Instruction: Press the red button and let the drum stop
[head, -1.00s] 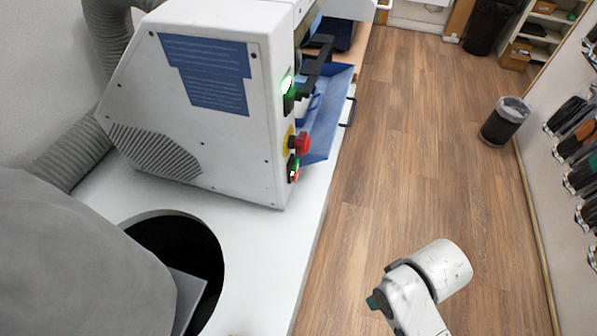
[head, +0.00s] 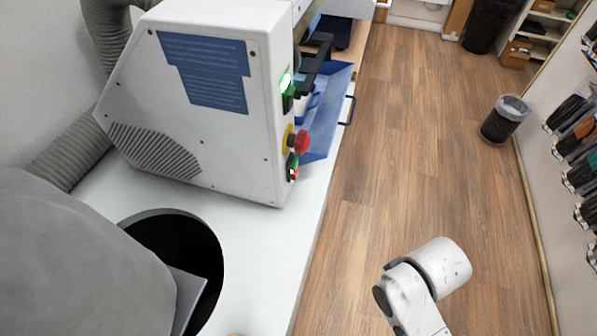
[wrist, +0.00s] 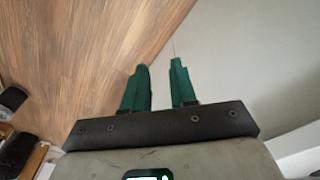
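A white machine (head: 210,100) stands on the white bench in the head view. On its right-hand face is a red mushroom button (head: 301,141) on a yellow collar (head: 289,138). Just below it sits a small switch (head: 292,167) with a green part and a red part. A green light (head: 286,81) glows higher up on that face. No drum can be made out clearly, so its motion cannot be told. My gripper (wrist: 159,66) shows two green fingers with a gap between them and nothing in it. The button is not in the wrist view.
A round dark opening (head: 185,245) is in the bench top (head: 255,240) at the front. A blue tray (head: 325,115) with a handle juts out beside the machine. Wooden floor (head: 400,180) is clear to the right. A waste bin (head: 506,120) stands near the right wall.

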